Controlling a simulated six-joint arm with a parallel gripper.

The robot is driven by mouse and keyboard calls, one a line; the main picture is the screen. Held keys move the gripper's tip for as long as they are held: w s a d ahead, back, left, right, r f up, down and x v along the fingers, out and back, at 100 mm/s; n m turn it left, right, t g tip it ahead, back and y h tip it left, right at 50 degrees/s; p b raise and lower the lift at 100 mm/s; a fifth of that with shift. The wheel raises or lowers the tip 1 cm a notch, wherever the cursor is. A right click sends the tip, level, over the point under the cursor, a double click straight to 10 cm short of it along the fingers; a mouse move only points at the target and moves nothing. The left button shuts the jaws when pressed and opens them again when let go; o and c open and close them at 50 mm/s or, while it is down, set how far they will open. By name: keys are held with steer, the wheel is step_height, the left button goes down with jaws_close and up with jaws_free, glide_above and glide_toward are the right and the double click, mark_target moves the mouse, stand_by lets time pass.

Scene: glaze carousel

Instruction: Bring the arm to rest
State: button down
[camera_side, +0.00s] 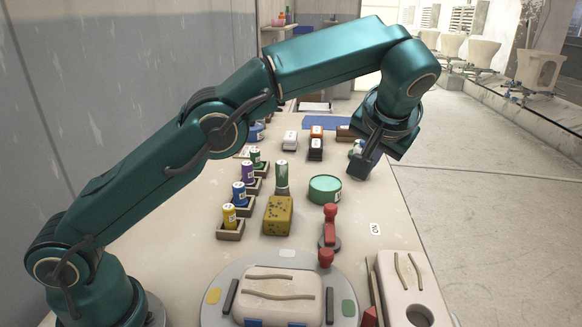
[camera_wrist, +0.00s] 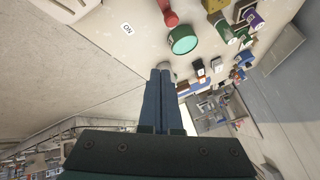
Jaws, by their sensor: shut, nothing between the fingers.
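My gripper (camera_side: 361,166) hangs from the teal arm above the right side of the table, to the right of the round green tin (camera_side: 325,188). Its blue fingers are together and empty; they also show closed in the wrist view (camera_wrist: 160,76). The fingertips point down and a little left in the side view. A small pale object just behind the fingers is mostly hidden, so I cannot tell what it is. The green tin also shows in the wrist view (camera_wrist: 184,40), ahead of the fingertips and apart from them.
A yellow speckled block (camera_side: 278,215) and a red-knobbed lever (camera_side: 329,228) stand near the grey turntable (camera_side: 214,318). Small jars in wooden holders (camera_side: 230,231) line the left. A white block with grooves (camera_side: 402,285) is at front right. Open floor lies right of the table.

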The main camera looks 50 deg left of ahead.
steer(key=s+a+r+h, duration=0.2)
steer(key=s+a+r, duration=0.65)
steer(key=s, duration=0.35)
steer(key=s+d+f+m+h, duration=0.2)
steer(key=s+d+f+h, duration=0.1)
steer(key=s+f, duration=0.8)
steer(key=s, duration=0.2)
steer(key=shift+s+d+f, duration=0.25)
steer(key=shift+s+f, duration=0.1)
steer(key=shift+s, duration=0.05)
